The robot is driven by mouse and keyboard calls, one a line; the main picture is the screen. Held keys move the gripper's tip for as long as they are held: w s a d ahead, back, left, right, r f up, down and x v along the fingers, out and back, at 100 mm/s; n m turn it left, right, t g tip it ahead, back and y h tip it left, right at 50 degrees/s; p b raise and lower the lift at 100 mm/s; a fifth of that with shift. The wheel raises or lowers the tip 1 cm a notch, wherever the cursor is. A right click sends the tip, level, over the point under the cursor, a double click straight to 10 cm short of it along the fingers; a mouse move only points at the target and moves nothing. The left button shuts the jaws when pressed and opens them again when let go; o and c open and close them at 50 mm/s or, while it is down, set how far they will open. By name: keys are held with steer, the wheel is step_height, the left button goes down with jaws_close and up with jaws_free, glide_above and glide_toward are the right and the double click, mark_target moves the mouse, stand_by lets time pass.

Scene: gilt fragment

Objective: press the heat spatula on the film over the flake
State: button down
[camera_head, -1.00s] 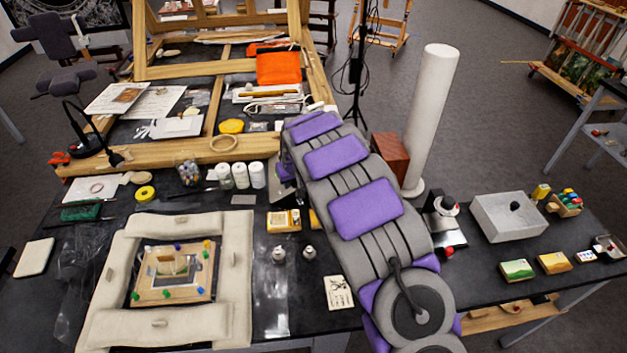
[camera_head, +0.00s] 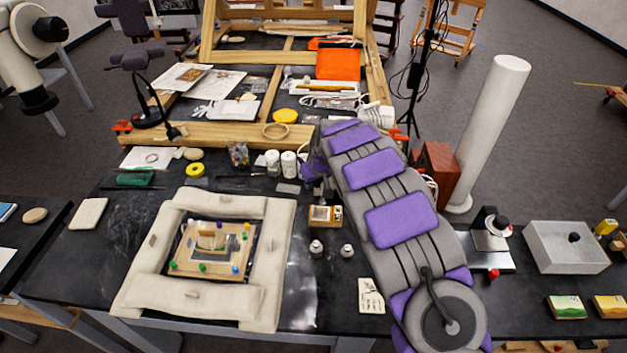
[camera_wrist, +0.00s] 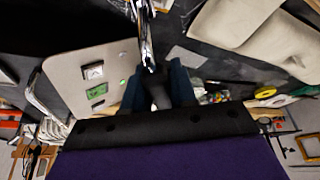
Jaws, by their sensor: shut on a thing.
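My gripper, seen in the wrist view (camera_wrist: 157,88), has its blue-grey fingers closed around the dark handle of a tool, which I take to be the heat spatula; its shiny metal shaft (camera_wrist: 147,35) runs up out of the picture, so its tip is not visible. In the head view the small gilt fragment (camera_head: 211,241) lies on a wooden board (camera_head: 185,268) with coloured pins, inside a padded frame (camera_head: 273,265). A small pale patch (camera_head: 210,236) sits on it; I cannot tell film from flake. My gripper is mostly hidden behind my arm, beyond the frame.
A red-brown box (camera_head: 436,168) and a white column (camera_head: 490,135) stand to the right. A light panel with buttons (camera_wrist: 75,75) is near the tool.

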steer(key=shift+f+b, duration=0.45)
steer(key=shift+f, duration=2.1)
steer(key=shift+f, duration=0.15)
stand_by(2.0)
stand_by(1.4)
steer(key=shift+r+p, duration=0.7)
steer(key=shift+r, duration=1.85)
steer(key=shift+d, duration=0.1)
